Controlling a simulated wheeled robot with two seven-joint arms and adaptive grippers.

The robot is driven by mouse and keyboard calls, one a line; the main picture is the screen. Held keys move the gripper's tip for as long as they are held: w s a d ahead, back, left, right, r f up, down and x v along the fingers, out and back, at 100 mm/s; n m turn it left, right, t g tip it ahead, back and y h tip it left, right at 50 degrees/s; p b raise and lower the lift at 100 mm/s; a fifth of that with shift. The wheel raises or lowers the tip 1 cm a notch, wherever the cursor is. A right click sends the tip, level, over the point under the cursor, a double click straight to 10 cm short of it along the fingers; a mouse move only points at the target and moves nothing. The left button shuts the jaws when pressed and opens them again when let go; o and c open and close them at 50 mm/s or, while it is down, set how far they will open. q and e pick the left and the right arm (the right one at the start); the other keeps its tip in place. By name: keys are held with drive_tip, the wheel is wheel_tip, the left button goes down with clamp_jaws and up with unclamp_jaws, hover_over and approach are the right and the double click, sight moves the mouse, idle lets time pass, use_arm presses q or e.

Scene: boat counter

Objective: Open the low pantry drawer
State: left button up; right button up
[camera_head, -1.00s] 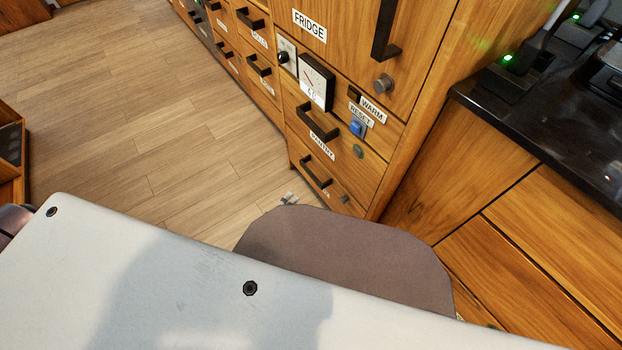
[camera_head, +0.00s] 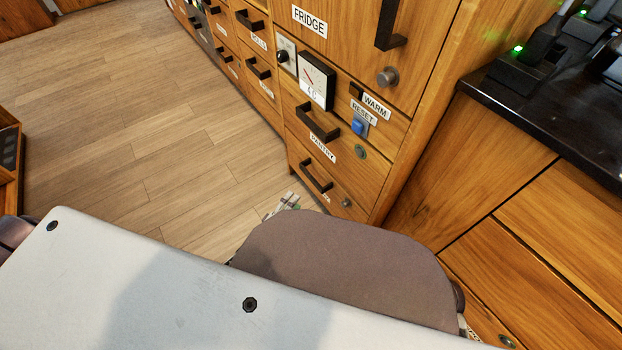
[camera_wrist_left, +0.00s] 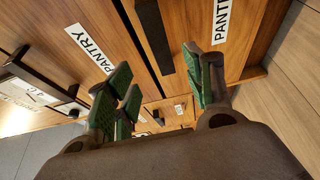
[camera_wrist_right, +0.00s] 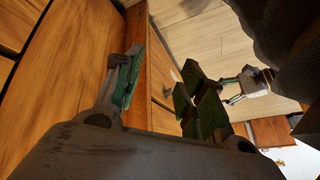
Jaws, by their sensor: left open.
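The low pantry drawer (camera_head: 338,190) is a wooden front with a dark bar handle (camera_head: 316,176), under another pantry drawer, in the head view. It looks flush with the cabinet. My left gripper (camera_head: 285,203) shows only its tips there, just left of and below that handle; my arm hides the rest. In the left wrist view, my left gripper (camera_wrist_left: 160,88) is open and empty. The low drawer's handle (camera_wrist_left: 155,35) lies ahead, between the finger directions, apart from the fingers. My right gripper (camera_wrist_right: 163,95) is open and empty beside wood panels in the right wrist view.
The upper pantry drawer has its own handle (camera_head: 318,123). A blue reset button (camera_head: 358,128) and a gauge (camera_head: 316,80) sit above it. A dark counter (camera_head: 540,110) stands at right. The wooden floor (camera_head: 150,140) at left is clear.

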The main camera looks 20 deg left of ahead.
sight(310, 179)
use_arm(q)
drive_tip(key=b+x, duration=0.4)
drive_tip(key=x, duration=0.7)
drive_tip(key=shift+w+d+f, duration=0.1)
drive_tip(key=shift+w+d, duration=0.05)
drive_tip(key=shift+w, duration=0.15)
drive_tip(key=shift+b+x, duration=0.55)
drive_tip(key=shift+x, duration=0.5)
use_arm(e)
wheel_tip(310, 179, down, 7)
drive_tip(key=a+t+y, duration=0.1)
drive_tip(key=shift+w+a, duration=0.15)
drive_tip(key=shift+w, duration=0.1)
drive_tip(key=shift+r, duration=0.1)
use_arm(q)
clamp_jaws()
